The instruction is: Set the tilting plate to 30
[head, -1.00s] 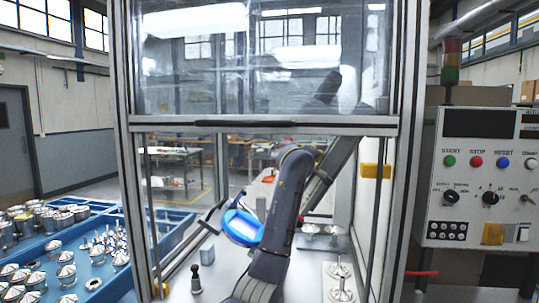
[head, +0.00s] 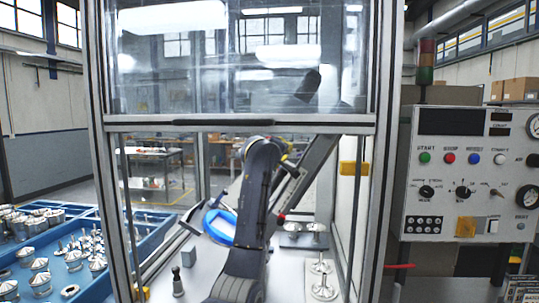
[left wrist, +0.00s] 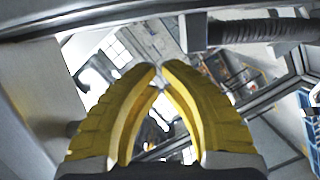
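A round blue plate (head: 217,229), which I take to be the tilting plate, sits tilted inside the machine enclosure. A dark bar stands beside it, and my arm partly covers its right side. No angle scale can be read. My left arm rises in front of the plate and bends at the top of the opening. The left gripper cannot be made out clearly in the head view. In the left wrist view its yellow fingers (left wrist: 160,70) meet at the tips, with nothing seen between them. My right gripper is not in view.
The enclosure's raised window (head: 240,60) and frame surround the work area. Metal parts (head: 322,282) stand on its right floor, and a dark knob (head: 177,276) on the left. A control panel (head: 465,170) is at right. Blue trays (head: 60,235) with metal housings are at left.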

